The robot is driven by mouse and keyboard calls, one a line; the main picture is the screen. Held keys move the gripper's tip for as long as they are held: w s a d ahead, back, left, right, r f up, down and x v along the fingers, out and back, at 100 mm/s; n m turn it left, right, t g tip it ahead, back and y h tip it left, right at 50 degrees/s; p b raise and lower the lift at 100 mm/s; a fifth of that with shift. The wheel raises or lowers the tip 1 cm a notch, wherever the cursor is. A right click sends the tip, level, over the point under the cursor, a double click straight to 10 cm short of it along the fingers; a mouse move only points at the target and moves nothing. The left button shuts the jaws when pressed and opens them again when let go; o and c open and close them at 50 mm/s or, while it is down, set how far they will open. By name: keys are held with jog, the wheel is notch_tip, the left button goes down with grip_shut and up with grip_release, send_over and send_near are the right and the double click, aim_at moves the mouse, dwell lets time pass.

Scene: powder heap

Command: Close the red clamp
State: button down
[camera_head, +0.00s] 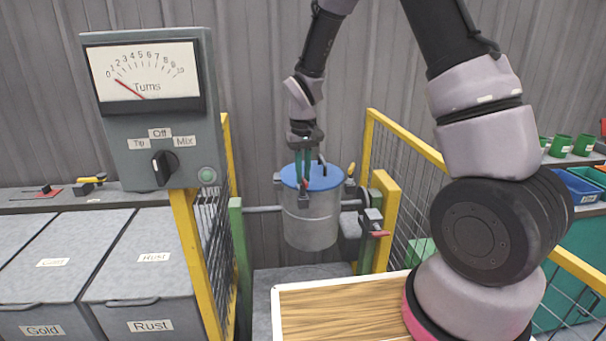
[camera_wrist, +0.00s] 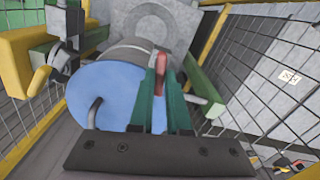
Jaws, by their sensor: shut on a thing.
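A grey metal drum (camera_head: 310,222) with a blue lid (camera_head: 326,181) hangs between the posts of a yellow frame. My gripper (camera_head: 303,180) reaches down from above to the lid's near left edge, its green fingers pointing down. In the wrist view the red clamp (camera_wrist: 162,75) shows as a red handle between the green fingertips (camera_wrist: 163,88), beside the blue lid (camera_wrist: 108,88). The fingers are shut on it. The clamp's lower part is hidden by the fingers. A yellow clamp (camera_head: 350,171) is at the drum's right rim.
A control box (camera_head: 150,110) with a dial and knob stands at left, close to the drum. Yellow mesh fences (camera_head: 410,138) flank the drum. A red-handled part (camera_head: 379,234) is on the right post. A wooden-topped surface (camera_head: 345,312) is in front.

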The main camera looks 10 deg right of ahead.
jog(key=m, duration=0.6)
jog(key=shift+m, duration=0.3)
dwell(0.5)
jog(key=c, duration=0.9)
grip_release()
notch_tip(320, 180, up, 11)
jog(key=shift+f, duration=0.1)
